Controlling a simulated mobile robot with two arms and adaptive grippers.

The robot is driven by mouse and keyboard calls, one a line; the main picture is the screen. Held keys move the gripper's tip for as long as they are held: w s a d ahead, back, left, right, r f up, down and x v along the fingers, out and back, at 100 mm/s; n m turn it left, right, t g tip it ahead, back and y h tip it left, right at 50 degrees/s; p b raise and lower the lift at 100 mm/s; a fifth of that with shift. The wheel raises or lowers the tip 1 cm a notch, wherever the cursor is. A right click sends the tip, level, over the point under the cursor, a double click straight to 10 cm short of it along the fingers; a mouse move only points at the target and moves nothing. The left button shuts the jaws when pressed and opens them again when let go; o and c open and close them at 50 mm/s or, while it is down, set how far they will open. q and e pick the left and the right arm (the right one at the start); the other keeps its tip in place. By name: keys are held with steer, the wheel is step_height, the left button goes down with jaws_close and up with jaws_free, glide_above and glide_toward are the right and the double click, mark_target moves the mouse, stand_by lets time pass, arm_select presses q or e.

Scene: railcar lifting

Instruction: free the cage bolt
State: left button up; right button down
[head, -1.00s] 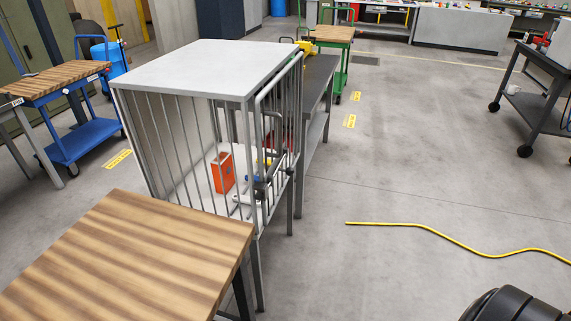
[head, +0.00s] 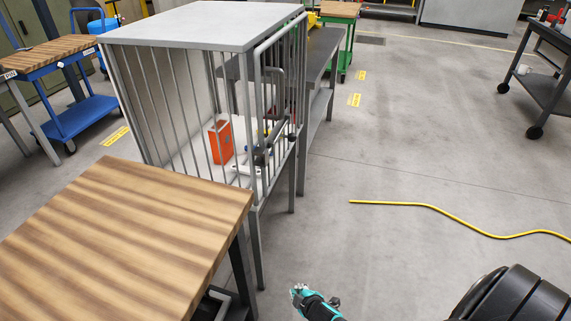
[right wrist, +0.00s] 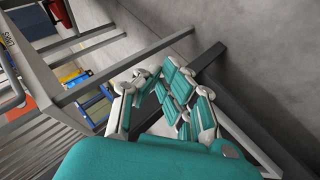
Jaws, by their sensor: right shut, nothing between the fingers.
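The barred cage (head: 205,28) with a pale top stands left of centre in the head view. Its barred door (head: 258,100) is on the right side. A dark bolt (head: 261,158) appears on the door's lower part, too small to tell its position. My right gripper (head: 298,290), teal and grey, is low in front of the cage, well below and apart from the bolt. In the right wrist view the gripper (right wrist: 160,78) is shut and empty, with cage bars and legs beyond it. The bolt cannot be made out there. My left gripper is not in view.
An orange box (head: 221,143) is inside the cage. A wood-topped table (head: 120,235) stands close at the front left. A grey bench (head: 323,60) stands behind the cage. A yellow hose (head: 420,206) lies on the floor at right. The floor between is clear.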

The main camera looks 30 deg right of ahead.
mark_target(281, 136)
steer(key=w+d+r+n+t+b, duration=0.2)
steer(key=w+r+t, duration=0.1)
steer(key=w+r, duration=0.55)
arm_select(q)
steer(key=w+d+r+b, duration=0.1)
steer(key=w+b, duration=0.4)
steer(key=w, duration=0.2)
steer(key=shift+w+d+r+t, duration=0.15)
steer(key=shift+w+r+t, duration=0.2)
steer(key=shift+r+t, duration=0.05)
arm_select(e)
steer(key=w+d+r+n+t+h, duration=0.1)
steer(key=w+r+n+t, duration=0.1)
steer(key=r, duration=1)
steer(key=w+d+r+n+t+h, duration=0.2)
steer(key=w+r+n+t, duration=0.1)
steer(key=r, duration=1)
steer(key=shift+w+d+t, duration=0.15)
steer(key=shift+w+t, duration=0.35)
steer(key=shift+t, duration=0.5)
